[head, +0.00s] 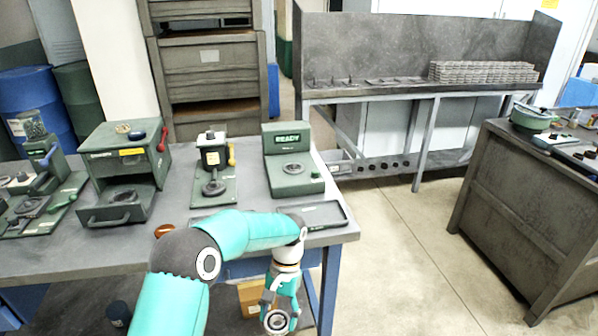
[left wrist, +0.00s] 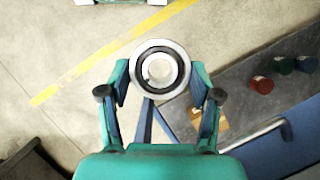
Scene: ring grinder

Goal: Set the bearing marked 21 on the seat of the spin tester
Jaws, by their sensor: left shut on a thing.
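My left gripper (head: 279,308) is in front of the right part of the workbench's front edge. It is shut on a ring-shaped metal bearing (head: 268,322). In the left wrist view the bearing (left wrist: 137,68) sits between the two fingertips, its round face and open bore towards the camera. I cannot read any mark on it. A green machine with a lit READY display (head: 288,138), apparently the spin tester, stands at the right of the bench. Its round dark seat (head: 293,169) looks empty. My right gripper is not in view.
Left of that machine stand a small press (head: 214,160) and a green box-shaped unit (head: 125,165). A shallow dark tray (head: 325,214) lies at the bench's front right. A cardboard box (head: 252,297) is below the bench. The floor (head: 410,240) to the right is clear.

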